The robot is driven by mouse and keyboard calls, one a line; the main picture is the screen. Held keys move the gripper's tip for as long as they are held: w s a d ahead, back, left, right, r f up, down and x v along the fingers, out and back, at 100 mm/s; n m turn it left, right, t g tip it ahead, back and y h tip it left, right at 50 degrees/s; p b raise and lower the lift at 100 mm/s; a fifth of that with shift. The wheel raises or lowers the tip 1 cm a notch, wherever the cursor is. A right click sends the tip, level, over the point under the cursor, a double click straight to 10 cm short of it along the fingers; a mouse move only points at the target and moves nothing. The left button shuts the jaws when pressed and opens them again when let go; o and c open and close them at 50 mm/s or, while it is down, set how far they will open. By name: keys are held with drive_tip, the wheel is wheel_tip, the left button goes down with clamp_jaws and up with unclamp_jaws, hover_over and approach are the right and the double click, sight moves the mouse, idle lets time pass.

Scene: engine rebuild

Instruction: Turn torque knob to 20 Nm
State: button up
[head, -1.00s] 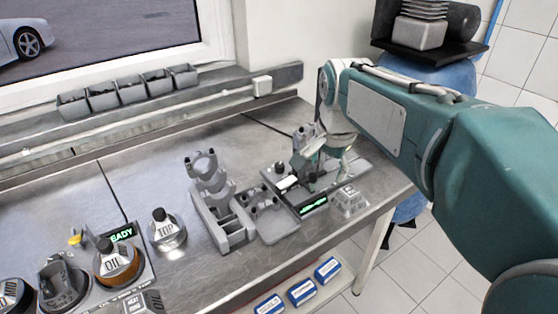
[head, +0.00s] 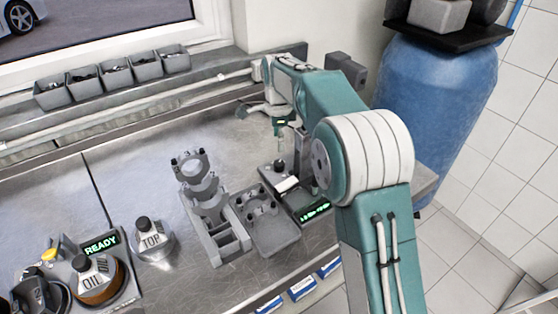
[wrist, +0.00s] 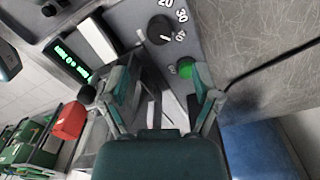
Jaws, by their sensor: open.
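The black torque knob (wrist: 160,28) sits on a grey panel at the top of the wrist view. The numbers 20, 30 and 40 curve around its right side. A pale mark on the knob lies at its lower right, roughly toward 40. A green button (wrist: 198,75) shows beside my right finger. My gripper (wrist: 161,82) is open and empty, with the knob ahead of its fingertips and not between them. In the head view my gripper (head: 266,117) hangs above the back of the station with the green display (head: 315,211); the number dial cannot be made out there.
A grey engine part on a stand (head: 205,195) and a tray (head: 278,240) stand left of the station. Bins (head: 115,75) line the back ledge. A blue barrel (head: 435,100) stands right of the bench.

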sight(279, 162)
wheel_tip(279, 162, down, 9)
drive_tip(key=shift+s+r, duration=0.1)
drive_tip(key=shift+r, duration=0.1)
clamp_jaws()
